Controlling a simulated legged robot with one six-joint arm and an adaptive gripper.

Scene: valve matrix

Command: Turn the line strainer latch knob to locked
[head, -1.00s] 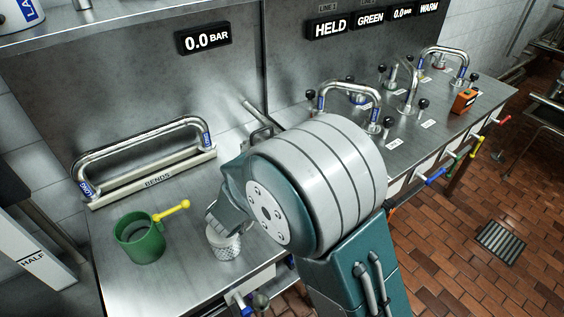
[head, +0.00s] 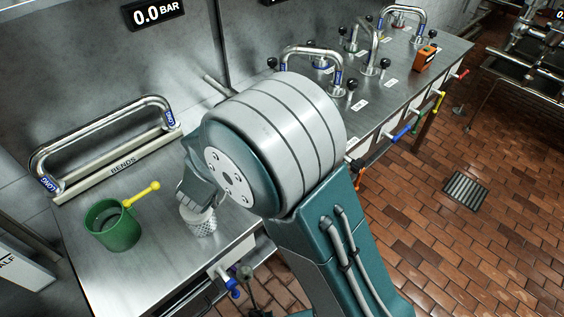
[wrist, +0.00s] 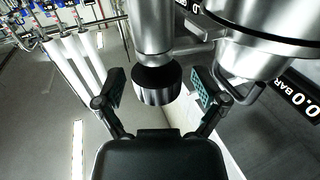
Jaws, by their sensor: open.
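In the wrist view my gripper (wrist: 160,88) is open, with one teal-padded finger on each side of a short round metal knob (wrist: 157,90) with a dark face. The knob sits on a thick metal stem (wrist: 154,30). Gaps show between both pads and the knob. It appears to be the strainer latch knob, but no label or lock mark is readable. In the head view my arm's large grey and teal joint hides the knob and my fingertips. A perforated metal basket (head: 201,222) stands on the bench beside my arm.
Pipes, black-knobbed valves and an orange box (head: 424,58) occupy the bench's right part.

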